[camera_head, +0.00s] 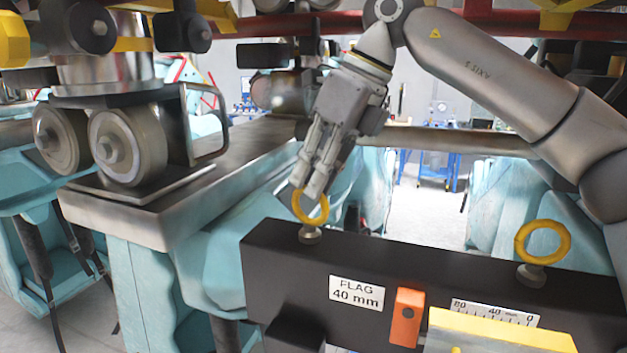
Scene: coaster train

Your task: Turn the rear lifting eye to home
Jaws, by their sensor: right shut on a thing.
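Two yellow ring-shaped lifting eyes stand on grey studs on top of a black beam (270,268). My right gripper (312,192) comes down from above and is shut on the left lifting eye (299,208), with its fingers covering part of the ring. The right lifting eye (542,229) stands free, its ring facing me. No label shows which eye is the rear one. My left gripper is not in view.
The beam's front bears a "FLAG 40 mm" label (356,293), an orange block (406,317) and a scale (495,313). A yellow bar (500,333) is at the lower right. Grey wheels (128,146) stand on a metal rail (200,185) at left. Teal structures surround the beam.

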